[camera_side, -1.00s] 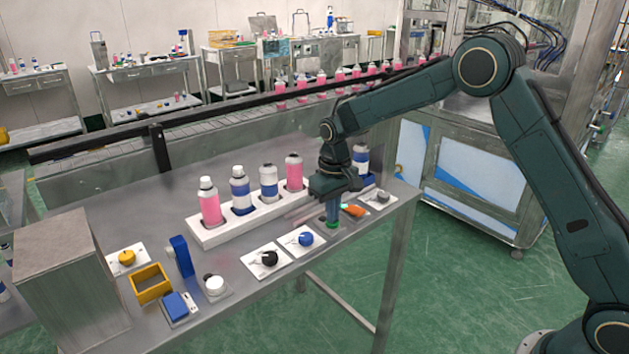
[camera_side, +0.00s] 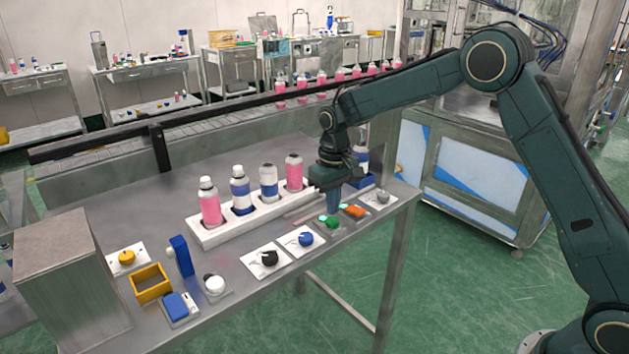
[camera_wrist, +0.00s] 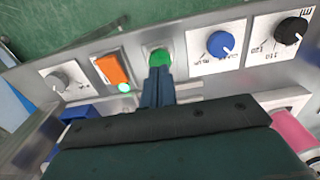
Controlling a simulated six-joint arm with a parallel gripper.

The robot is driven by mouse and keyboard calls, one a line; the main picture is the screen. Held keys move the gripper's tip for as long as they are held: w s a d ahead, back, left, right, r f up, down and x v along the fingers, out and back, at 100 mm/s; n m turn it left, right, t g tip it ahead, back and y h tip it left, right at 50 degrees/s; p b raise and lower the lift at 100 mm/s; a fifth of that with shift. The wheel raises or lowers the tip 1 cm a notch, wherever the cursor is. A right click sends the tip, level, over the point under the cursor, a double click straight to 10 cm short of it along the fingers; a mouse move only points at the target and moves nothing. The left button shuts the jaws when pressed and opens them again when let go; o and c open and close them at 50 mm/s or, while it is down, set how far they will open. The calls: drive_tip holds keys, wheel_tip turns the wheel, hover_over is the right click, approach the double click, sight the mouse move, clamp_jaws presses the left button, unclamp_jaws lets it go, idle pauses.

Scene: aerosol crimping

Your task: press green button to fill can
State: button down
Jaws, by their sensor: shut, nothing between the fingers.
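The green button (camera_side: 332,223) sits on a small plate near the front edge of the steel table. In the wrist view the round green button (camera_wrist: 159,56) lies just beyond my fingertips. My gripper (camera_side: 334,211) is shut and empty, pointing down just above the button. Its closed fingers also show in the wrist view (camera_wrist: 158,72). A white and blue can (camera_side: 361,157) stands behind my gripper, partly hidden by it, in a blue holder (camera_side: 366,180).
An orange rocker switch (camera_wrist: 111,70) with a lit green lamp (camera_wrist: 124,87) is beside the button. A grey knob (camera_wrist: 60,80), blue knob (camera_wrist: 220,44) and black knob (camera_wrist: 291,29) flank them. A white rack (camera_side: 245,222) holds several bottles behind.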

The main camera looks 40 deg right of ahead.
sight(332, 220)
drive_tip(key=shift+r, duration=1.6)
drive_tip(key=shift+r, duration=0.15)
wheel_tip(332, 220, up, 5)
drive_tip(key=shift+f, duration=0.1)
